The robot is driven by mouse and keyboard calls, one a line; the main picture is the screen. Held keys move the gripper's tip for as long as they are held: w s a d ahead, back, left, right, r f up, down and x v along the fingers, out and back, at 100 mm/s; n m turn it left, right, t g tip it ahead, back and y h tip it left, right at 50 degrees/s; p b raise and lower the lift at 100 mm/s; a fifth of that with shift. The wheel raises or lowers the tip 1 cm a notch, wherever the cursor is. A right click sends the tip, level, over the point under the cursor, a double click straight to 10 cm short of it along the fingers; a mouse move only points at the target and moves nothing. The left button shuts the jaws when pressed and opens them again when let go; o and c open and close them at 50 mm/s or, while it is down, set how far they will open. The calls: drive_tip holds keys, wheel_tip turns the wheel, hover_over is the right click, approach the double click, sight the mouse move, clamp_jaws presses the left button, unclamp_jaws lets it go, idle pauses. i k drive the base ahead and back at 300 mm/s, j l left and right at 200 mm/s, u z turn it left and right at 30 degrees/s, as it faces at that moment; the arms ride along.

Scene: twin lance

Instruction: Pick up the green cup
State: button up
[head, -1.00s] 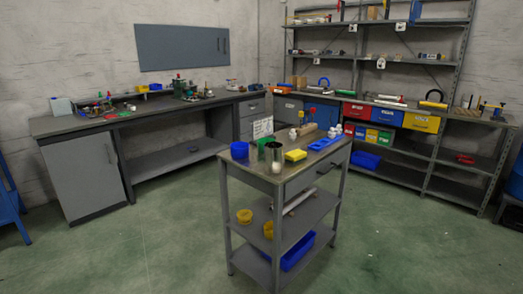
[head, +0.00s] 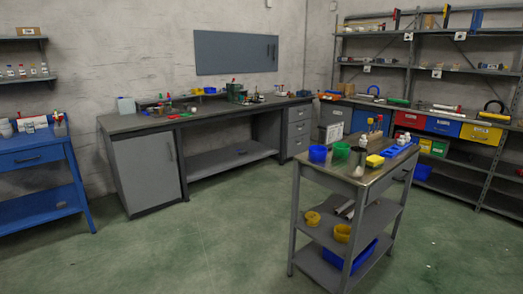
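The green cup (head: 340,153) stands upright on the top of the grey trolley (head: 331,177), near its back left. A blue cup (head: 318,154) stands just left of it. A light metal-coloured cylinder (head: 358,164) stands to its right and partly in front of it. My gripper is not in view.
A yellow block (head: 375,161) and a blue tray (head: 396,150) lie on the trolley's right part. A grey workbench (head: 150,122) runs along the back wall, and a blue table (head: 38,158) is at the left. Green floor (head: 200,240) in front is clear.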

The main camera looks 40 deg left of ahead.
sight(341, 150)
drive_tip(key=i+l+u, duration=0.1)
drive_tip(key=i+u, duration=0.15)
drive_tip(key=u, duration=0.15)
drive_tip(key=i+l+u, duration=0.15)
drive_tip(key=u, duration=0.3)
drive_tip(key=i+l+u, duration=0.25)
drive_tip(key=u, duration=0.15)
drive_tip(key=i+l, duration=0.25)
drive_tip(key=i+j+z, duration=0.3)
drive_tip(key=i+j, duration=0.15)
drive_tip(key=i, duration=0.25)
drive_tip(key=i+j+z, duration=0.35)
drive_tip(key=i+j, duration=0.4)
drive_tip(key=j, duration=0.15)
drive_tip(key=i+j+z, duration=0.1)
drive_tip(key=i+j, duration=0.25)
drive_tip(key=j, duration=0.25)
drive_tip(key=i+j+z, duration=0.15)
drive_tip(key=j, duration=0.2)
